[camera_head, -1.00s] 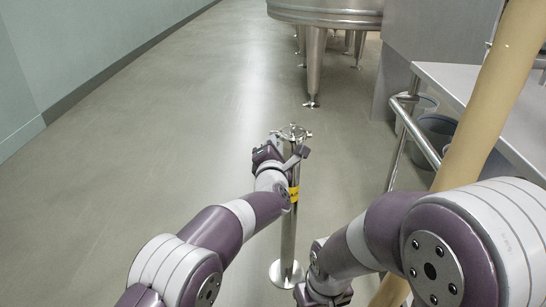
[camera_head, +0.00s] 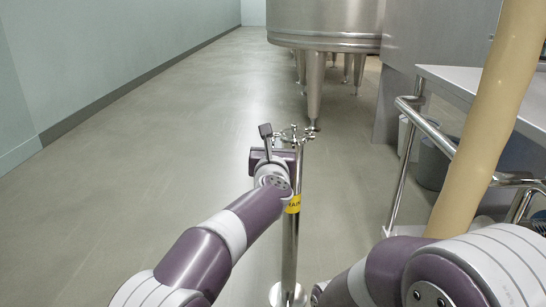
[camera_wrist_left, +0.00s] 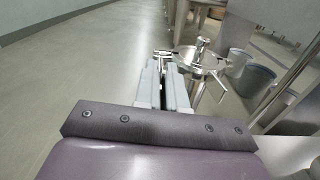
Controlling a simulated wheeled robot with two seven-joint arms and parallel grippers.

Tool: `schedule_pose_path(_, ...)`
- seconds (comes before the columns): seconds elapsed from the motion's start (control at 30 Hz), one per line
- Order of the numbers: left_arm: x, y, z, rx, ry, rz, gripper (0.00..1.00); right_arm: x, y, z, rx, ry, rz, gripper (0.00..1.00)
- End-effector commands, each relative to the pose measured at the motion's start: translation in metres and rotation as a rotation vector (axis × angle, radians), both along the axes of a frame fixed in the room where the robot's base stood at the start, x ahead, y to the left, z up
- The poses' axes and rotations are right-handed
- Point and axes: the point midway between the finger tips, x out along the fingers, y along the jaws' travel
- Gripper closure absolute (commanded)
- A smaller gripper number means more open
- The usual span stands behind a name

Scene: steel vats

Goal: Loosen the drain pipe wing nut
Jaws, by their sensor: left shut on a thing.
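The drain pipe (camera_head: 291,235) is a slim upright steel post with a yellow label, standing on a round floor flange. A clamp with a wing nut (camera_head: 294,134) sits around its top. The wrist view shows the clamp ring (camera_wrist_left: 205,62) and, left of it, the wing nut (camera_wrist_left: 165,55) at my fingertips. My left gripper (camera_head: 287,140) is at the left side of the pipe top. In the wrist view its two grey fingers (camera_wrist_left: 163,62) are shut on the wing nut, which they partly hide. My right arm shows at lower right; its gripper is out of view.
A large steel vat (camera_head: 325,25) on legs stands ahead. At right are a steel table (camera_head: 470,90) with rails, a tan vertical pole (camera_head: 490,120) and grey buckets (camera_head: 437,160). The floor on the left (camera_head: 120,190) is clear.

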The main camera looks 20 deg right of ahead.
Motion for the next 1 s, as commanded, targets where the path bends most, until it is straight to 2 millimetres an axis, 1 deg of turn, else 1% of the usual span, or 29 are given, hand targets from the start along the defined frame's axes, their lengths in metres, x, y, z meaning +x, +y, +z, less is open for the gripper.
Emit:
schedule_pose_path(0.03, 0.0003, 0.0002, -0.0050, -0.039, 0.013, 0.001, 1.00, 0.0000, 0.0000, -0.0068, 0.000, 0.000, 0.000, 0.57)
schedule_pose_path(0.27, 0.0002, 0.0000, -0.0031, -0.248, 0.075, 0.000, 1.00, 0.0001, 0.0000, -0.0140, 0.000, 0.000, 0.000, 0.57)
schedule_pose_path(1.0, 0.0002, 0.0000, -0.0013, -0.915, 0.265, 0.001, 1.00, -0.0001, 0.0000, -0.0148, 0.000, 0.000, 0.000, 0.57)
